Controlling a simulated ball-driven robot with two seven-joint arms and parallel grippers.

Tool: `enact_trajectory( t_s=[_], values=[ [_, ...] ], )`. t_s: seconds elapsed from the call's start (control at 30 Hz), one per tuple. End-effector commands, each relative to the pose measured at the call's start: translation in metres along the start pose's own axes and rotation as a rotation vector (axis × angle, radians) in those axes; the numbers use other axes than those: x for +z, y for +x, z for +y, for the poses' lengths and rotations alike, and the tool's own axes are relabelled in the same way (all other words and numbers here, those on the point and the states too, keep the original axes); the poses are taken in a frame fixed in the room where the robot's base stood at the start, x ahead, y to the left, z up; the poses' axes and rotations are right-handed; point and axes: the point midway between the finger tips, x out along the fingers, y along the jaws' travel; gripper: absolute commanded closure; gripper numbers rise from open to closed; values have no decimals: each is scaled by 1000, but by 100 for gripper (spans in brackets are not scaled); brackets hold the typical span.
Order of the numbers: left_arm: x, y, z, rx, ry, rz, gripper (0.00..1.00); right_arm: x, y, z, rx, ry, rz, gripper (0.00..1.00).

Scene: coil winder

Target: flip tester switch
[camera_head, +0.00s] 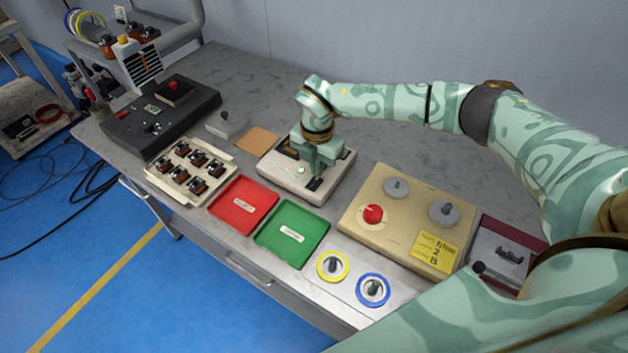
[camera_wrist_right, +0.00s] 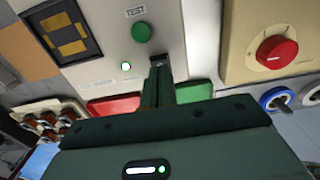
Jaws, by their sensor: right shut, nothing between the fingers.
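The tester (camera_head: 277,172) is a cream box in the middle of the bench in the head view, partly hidden by my right gripper (camera_head: 316,178). The fingertips are at or very close to the switch; contact and the lever's position cannot be told. My left gripper is not in view.
Red (camera_head: 228,219) and green (camera_head: 279,242) trays lie in front of the tester. A holder with several coils (camera_head: 165,190) is to the left. A beige box with a red knob (camera_head: 372,214) stands to the right. Yellow (camera_head: 333,266) and blue (camera_head: 373,290) rings lie near the front edge.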

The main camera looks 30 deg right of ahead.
Motion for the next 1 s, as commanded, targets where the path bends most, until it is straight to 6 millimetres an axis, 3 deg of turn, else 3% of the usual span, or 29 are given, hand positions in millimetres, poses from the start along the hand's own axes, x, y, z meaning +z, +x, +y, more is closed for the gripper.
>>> enact_trajectory(
  t_s=[1.0],
  values=[
    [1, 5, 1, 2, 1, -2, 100, 0, 13, 0, 0, 0, 0, 100]
  ],
)
